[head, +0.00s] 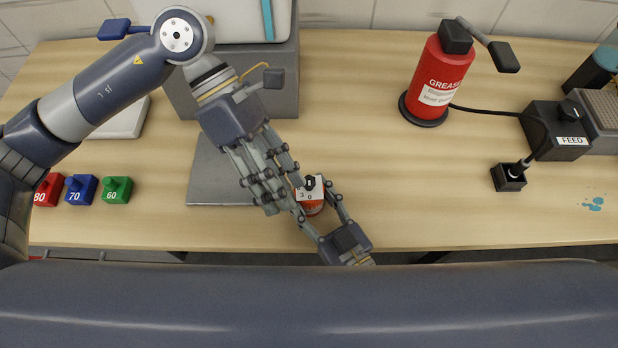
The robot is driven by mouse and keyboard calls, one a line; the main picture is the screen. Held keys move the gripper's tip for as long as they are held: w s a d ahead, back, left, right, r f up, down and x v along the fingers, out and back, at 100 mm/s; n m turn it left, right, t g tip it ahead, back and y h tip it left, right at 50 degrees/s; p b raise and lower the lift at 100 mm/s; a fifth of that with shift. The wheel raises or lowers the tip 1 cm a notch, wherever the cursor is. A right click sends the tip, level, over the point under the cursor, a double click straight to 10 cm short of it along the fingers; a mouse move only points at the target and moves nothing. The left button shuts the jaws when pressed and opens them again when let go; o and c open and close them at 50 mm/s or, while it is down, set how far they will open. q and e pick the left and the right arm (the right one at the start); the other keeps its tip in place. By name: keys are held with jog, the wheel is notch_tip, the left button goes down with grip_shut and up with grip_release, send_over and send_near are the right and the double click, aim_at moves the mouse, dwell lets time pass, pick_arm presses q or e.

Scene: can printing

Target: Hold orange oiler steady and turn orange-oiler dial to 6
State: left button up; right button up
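The orange oiler (312,209) stands near the table's front edge, mostly hidden between my grippers. Its top has a white dial face with a black knob (309,183); the figures 3 and 0 show. The exact setting is too small to read. My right gripper (314,199) comes in from the front, its fingers on both sides of the oiler and seemingly touching it. My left gripper (286,192) reaches in from the upper left. Its fingers are apart, with the tips beside and partly over the oiler's left side, close to the dial.
A grey plate (212,180) lies left of the oiler, before a grey machine (284,85). Red (48,190), blue (81,190) and green (117,191) blocks stand left. A red grease can (438,75), a FEED box (556,130) and a black lever box (508,177) stand right. The right-centre table is clear.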

pick_arm(q)
jog(key=s+n+g+h, duration=0.3)
jog(key=s+n+h, duration=0.15)
jog(key=n, duration=0.25)
jog(key=n+t+h, duration=0.7)
jog(key=n+t, duration=0.7)
jog(key=n, duration=1.9)
send_near(309, 180)
jog(key=x, duration=1)
jog(key=shift+f, duration=0.25)
grip_shut()
